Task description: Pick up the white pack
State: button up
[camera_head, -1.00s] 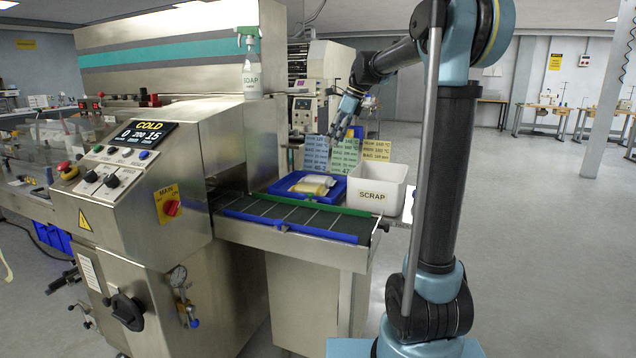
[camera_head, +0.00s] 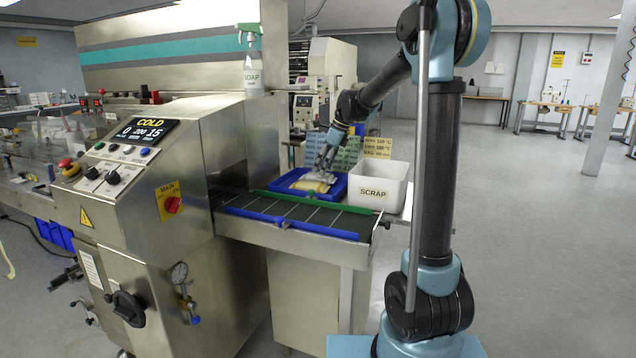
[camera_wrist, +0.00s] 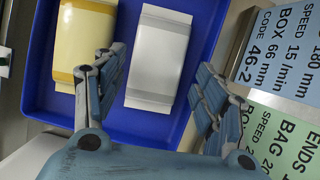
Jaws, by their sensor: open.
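The white pack (camera_wrist: 158,58) lies flat in the blue tray (camera_wrist: 140,130), beside a yellow pack (camera_wrist: 86,45), as my wrist view shows. My gripper (camera_wrist: 160,88) is open, its fingers apart on either side of the white pack's near end. The left finger reaches between the two packs, and the right finger is at the tray's right side. I cannot tell whether either finger touches the pack. In the head view my gripper (camera_head: 325,165) is low over the blue tray (camera_head: 283,187); the yellow pack (camera_head: 309,186) shows there and the white pack is largely hidden.
A white scrap bin (camera_head: 385,178) stands right of the tray. Upright printed cards (camera_head: 348,152) stand behind the tray, close to my gripper's right finger in the wrist view. The dark conveyor (camera_head: 290,212) with a green rail runs in front.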

jog(key=x, duration=0.4)
jog(key=shift+s, duration=0.15)
jog(key=c, duration=0.8)
jog(key=shift+c, duration=0.2)
jog(key=shift+r, duration=0.1)
notch_tip(320, 180, up, 10)
